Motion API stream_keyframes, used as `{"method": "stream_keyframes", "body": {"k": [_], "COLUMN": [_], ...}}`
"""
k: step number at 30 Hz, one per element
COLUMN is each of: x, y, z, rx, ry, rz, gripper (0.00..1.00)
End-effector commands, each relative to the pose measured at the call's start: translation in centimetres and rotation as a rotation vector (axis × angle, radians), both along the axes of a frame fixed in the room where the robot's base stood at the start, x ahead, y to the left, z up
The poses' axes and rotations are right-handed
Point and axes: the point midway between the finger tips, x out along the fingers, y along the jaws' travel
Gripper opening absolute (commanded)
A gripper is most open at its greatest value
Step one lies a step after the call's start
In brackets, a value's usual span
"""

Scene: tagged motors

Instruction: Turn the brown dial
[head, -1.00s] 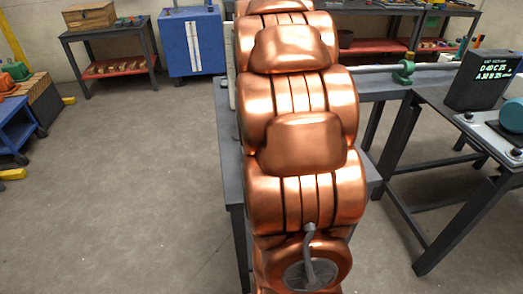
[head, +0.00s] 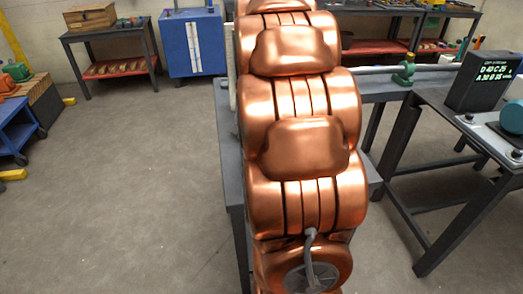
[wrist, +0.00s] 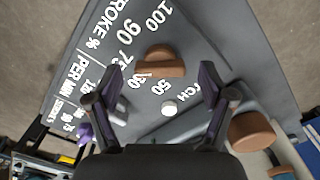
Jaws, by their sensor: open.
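In the wrist view, a brown bar-shaped dial (wrist: 158,62) stands on a grey panel (wrist: 205,30) marked with white numbers and "STROKE %". My gripper (wrist: 161,73) is open, its two dark fingers spread to the left and right of this dial. Nothing is held, and whether a finger touches the dial cannot be told. A second brown, rounded piece (wrist: 252,132) lies to the right, outside the fingers. The head view does not show my gripper or the brown dial.
A small white round button (wrist: 169,108) sits between the fingers, and a purple part (wrist: 85,132) is at lower left. In the head view, a bench (head: 430,105) with a dark display (head: 483,80) stands at right.

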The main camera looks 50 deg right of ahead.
Motion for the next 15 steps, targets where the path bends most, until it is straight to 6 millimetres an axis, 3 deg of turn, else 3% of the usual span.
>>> {"method": "stream_keyframes", "body": {"k": [15], "x": [0.2], "y": [-0.1], "z": [8.5], "rx": [-0.004], "ry": [-0.005], "rz": [0.001], "gripper": [0.81]}}
